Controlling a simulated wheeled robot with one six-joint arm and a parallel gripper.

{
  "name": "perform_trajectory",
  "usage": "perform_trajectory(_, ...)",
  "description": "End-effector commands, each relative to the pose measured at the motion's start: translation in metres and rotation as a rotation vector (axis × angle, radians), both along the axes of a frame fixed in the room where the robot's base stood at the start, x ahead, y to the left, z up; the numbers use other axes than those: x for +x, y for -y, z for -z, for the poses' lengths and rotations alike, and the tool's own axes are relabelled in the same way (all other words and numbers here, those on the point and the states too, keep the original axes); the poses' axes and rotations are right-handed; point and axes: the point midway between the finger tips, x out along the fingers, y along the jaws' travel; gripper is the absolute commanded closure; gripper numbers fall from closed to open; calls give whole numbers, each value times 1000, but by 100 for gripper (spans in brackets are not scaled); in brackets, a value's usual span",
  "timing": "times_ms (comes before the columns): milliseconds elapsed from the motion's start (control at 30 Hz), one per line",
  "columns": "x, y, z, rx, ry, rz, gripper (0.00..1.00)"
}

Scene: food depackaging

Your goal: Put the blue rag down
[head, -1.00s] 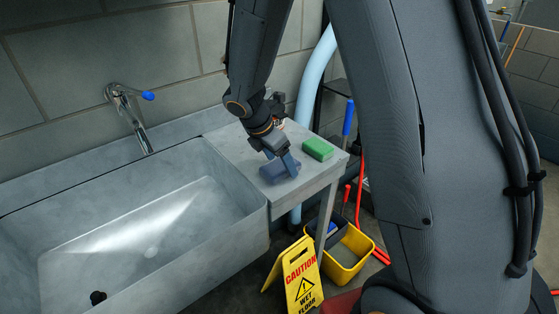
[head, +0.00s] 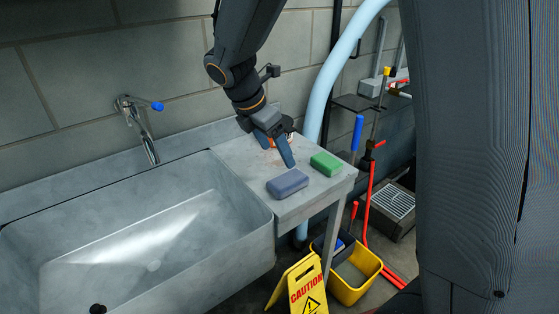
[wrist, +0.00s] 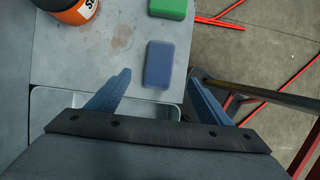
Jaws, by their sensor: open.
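The blue rag (head: 287,183) is a small, blue-grey rounded block. It lies flat on the grey counter (head: 231,152) beside the sink, near the front edge. My gripper (head: 277,155) is open and empty above the counter, a little behind the rag and apart from it. In the wrist view the rag (wrist: 158,65) lies beyond and between the two spread blue fingers (wrist: 160,82), and nothing is held between them.
A green block (head: 325,163) lies right of the rag on the counter. The sink basin (head: 110,225) is at left with a tap (head: 140,125). A yellow bucket (head: 355,285) and caution sign (head: 305,288) stand on the floor. An orange container (wrist: 72,10) shows in the wrist view.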

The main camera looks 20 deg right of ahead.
Motion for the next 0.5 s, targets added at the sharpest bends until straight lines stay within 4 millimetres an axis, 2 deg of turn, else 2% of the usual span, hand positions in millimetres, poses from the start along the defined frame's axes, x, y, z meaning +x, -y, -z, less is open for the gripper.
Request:
perform_trajectory(133,-6,0,-4,18,9,41,27)
perform_trajectory(233,-22,6,4,83,45,198,27)
perform_trajectory(367,-59,19,22,225,126,591,27)
perform_trajectory(500,-100,29,40,374,221,1103,27)
